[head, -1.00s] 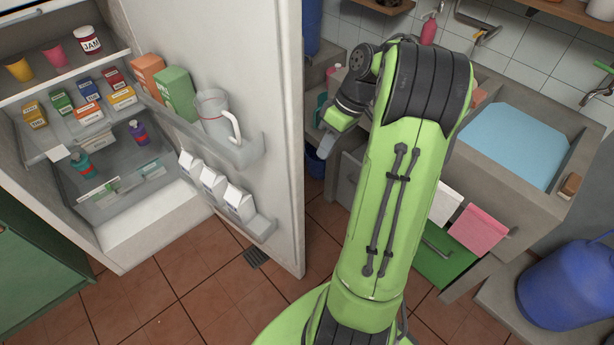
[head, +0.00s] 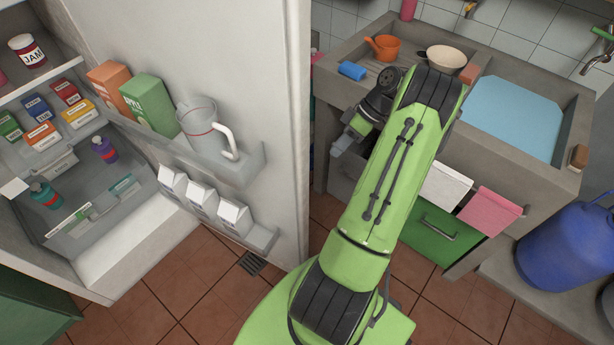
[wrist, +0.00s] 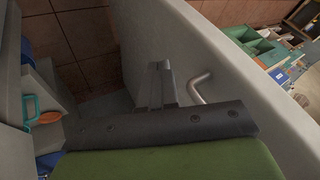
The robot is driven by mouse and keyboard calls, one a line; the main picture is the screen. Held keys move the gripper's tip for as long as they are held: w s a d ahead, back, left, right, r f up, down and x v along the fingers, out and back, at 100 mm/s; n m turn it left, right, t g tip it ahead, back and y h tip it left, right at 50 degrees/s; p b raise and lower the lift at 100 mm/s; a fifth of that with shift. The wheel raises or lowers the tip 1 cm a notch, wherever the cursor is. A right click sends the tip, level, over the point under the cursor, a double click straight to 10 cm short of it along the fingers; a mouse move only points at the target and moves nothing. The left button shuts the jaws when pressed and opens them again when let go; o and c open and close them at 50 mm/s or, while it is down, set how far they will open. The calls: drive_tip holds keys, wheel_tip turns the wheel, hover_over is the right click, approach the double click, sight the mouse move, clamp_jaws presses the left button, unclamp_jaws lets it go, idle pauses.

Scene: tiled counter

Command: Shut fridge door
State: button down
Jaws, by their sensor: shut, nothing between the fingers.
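The fridge door (head: 255,60) stands wide open in the head view, its inner side with shelf bins facing me. The fridge interior (head: 130,245) is exposed at left. My gripper (head: 345,143) is just right of the door's free edge, apart from it in that picture. In the wrist view, my gripper's fingers (wrist: 160,82) are together and empty, in front of a pale panel (wrist: 178,40) that looks like the door's outer side. A bent metal handle (wrist: 196,86) on it is just right of the fingers. Whether the fingers touch the panel is unclear.
The door bins hold a jug (head: 205,128), two boxes and several white cartons (head: 202,200). A stone sink counter (head: 335,85) with an orange pot (head: 384,47) stands behind my arm. A blue gas cylinder (head: 565,250) is at right. Tiled floor (head: 190,290) below the door is clear.

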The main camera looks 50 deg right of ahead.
drive_tip(key=w+a+f+b, duration=0.1)
drive_tip(key=a+f+b, duration=0.4)
drive_tip(key=a+f, duration=0.2)
drive_tip(key=shift+w+a, duration=0.35)
drive_tip(key=shift+a, duration=0.55)
drive_tip(key=shift+f, duration=0.1)
